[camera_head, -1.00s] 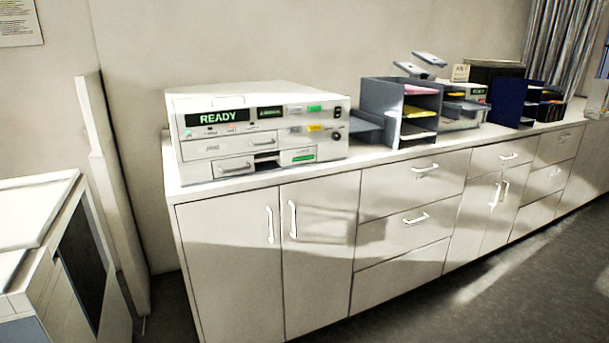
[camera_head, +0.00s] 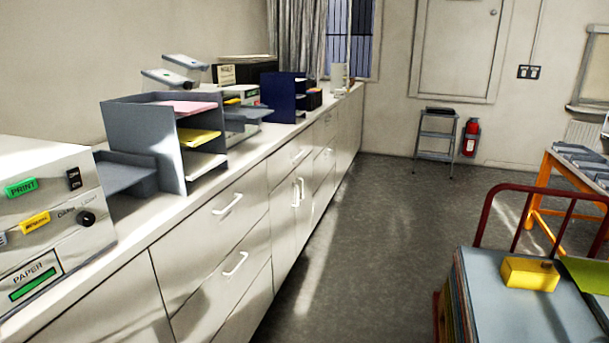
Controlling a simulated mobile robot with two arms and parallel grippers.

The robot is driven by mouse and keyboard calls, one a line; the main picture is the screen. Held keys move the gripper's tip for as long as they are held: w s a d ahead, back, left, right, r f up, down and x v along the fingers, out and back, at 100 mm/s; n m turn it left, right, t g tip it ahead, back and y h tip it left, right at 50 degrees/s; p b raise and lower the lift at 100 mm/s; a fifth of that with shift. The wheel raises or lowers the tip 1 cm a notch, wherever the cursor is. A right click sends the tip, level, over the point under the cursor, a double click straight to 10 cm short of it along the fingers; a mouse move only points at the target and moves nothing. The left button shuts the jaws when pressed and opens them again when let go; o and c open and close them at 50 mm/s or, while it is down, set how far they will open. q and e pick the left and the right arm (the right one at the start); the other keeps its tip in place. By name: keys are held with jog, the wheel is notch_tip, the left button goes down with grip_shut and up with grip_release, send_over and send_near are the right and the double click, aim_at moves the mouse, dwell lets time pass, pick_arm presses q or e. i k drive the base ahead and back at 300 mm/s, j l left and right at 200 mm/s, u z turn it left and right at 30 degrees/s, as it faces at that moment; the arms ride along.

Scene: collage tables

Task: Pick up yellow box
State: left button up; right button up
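A small yellow box (camera_head: 530,273) lies on top of a stack of large pale blue sheets (camera_head: 515,305) at the lower right. The stack sits on a cart with a red tubular handle (camera_head: 488,208). A dark spot shows on the box's top. Neither of my grippers is in view.
A long white cabinet counter (camera_head: 225,215) runs along the left, with a copier (camera_head: 40,225) and a grey paper tray rack (camera_head: 150,130). Open grey floor (camera_head: 345,240) lies between counter and cart. An orange table (camera_head: 560,190), step stool (camera_head: 437,135) and fire extinguisher (camera_head: 470,138) stand farther back.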

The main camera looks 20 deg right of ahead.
aim_at(511, 279)
jog(key=i+l+z, duration=0.1)
jog(key=z, duration=0.35)
jog(key=i+z, duration=0.3)
jog(key=z, duration=0.2)
jog(key=i+j+z, duration=0.15)
jog(key=z, duration=0.3)
jog(key=i+j+z, duration=0.2)
jog(key=z, duration=0.25)
jog(key=i+j+z, duration=0.25)
jog(key=z, duration=0.25)
jog(key=i+j+z, duration=0.1)
jog(key=j+z, duration=0.15)
jog(key=z, duration=0.2)
